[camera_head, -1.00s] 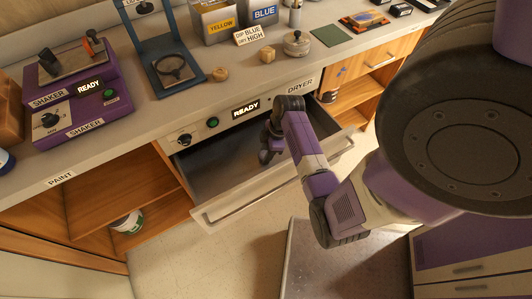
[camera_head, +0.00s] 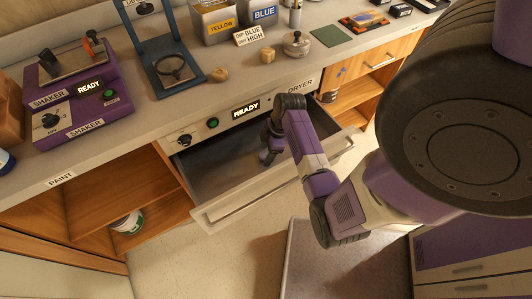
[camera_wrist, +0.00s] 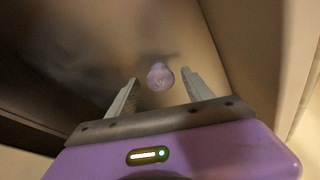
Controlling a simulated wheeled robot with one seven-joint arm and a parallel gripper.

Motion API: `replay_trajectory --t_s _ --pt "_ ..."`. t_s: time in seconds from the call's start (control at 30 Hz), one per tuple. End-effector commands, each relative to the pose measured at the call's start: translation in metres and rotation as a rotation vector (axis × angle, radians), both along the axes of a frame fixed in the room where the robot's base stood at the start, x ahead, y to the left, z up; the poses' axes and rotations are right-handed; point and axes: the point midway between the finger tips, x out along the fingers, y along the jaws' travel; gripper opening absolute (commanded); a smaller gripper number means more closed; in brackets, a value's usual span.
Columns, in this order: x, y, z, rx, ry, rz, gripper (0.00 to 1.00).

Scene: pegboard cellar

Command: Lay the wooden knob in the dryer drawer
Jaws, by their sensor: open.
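The dryer drawer (camera_head: 225,168) is pulled open under the counter, below the DRYER panel. My gripper (camera_head: 266,157) reaches down into its right part. In the wrist view my gripper (camera_wrist: 156,88) is open, its two fingers apart. A small round, pale purple knob-like piece (camera_wrist: 160,76) shows between and just beyond the fingertips, with the dark metal drawer floor behind it. I cannot tell whether it touches the floor. It is hidden in the head view. Two small wooden knobs, one left (camera_head: 219,75) and one right (camera_head: 267,54), sit on the counter.
On the counter are a purple shaker (camera_head: 75,93), a blue stand (camera_head: 172,68), yellow (camera_head: 217,22) and blue (camera_head: 263,14) tins, a sign (camera_head: 254,36) and a lidded metal pot (camera_head: 296,44). The drawer front (camera_head: 275,185) and side walls stand around my gripper.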

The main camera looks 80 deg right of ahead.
Motion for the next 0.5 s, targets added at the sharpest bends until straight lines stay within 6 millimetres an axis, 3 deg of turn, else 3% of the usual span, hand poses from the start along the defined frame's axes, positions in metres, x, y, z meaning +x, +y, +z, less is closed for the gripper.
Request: replay_trajectory --t_s 0.3,0.5 --pt "-0.016 -0.007 0.063 -0.004 -0.002 -0.002 0.60" --pt "-0.024 -0.009 0.093 -0.001 -0.001 -0.002 0.60"
